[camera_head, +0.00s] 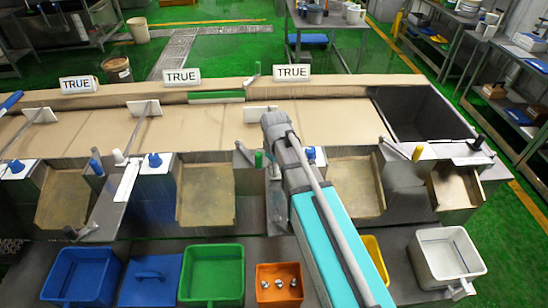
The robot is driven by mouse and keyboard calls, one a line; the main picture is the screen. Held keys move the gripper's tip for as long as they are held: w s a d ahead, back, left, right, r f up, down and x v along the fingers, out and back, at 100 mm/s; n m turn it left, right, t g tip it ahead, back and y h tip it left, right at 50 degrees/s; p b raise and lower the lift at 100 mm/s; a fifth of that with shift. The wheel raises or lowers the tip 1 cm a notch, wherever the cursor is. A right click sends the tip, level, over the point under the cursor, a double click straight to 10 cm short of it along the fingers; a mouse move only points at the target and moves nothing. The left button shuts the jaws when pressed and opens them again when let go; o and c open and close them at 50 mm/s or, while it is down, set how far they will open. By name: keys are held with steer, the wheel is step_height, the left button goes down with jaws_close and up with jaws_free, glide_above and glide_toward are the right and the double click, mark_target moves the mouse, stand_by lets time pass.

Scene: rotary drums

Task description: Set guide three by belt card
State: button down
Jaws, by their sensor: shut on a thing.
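A tan belt (210,130) runs across the view. Three white guide plates stand on it: the left one (36,114), the middle one (143,107) and the third one (260,113), which my wrist partly covers. Three cards reading TRUE stand on the far rail: the left card (79,84), the middle card (181,77) and the right card (292,72). My arm reaches in from the lower right. My gripper (272,168) is below its wrist at the near edge, by the third guide, shut on a part that looks like that guide's handle; the fingers are mostly hidden.
Along the near edge stand a green knob (258,159), a blue knob (155,160) and a yellow knob (417,153). Below are a blue bin (83,276), a green bin (212,274), an orange bin (279,285) with metal parts, and a white bin (446,255). A dark open pit (424,113) ends the belt.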

steer(key=shift+s, duration=0.25)
steer(key=shift+c, duration=2)
jaws_free()
steer(key=shift+w, duration=0.1)
steer(key=w, duration=1)
steer(key=shift+w, duration=0.2)
steer(key=shift+s+r+p, duration=0.2)
steer(key=shift+r+p, duration=0.45)
steer(key=shift+p, duration=0.05)
steer(key=shift+s+r+p, duration=0.15)
steer(key=shift+r+p, duration=0.55)
steer(key=shift+r, duration=0.05)
step_height(320, 180, up, 11)
steer(key=p, duration=1.1)
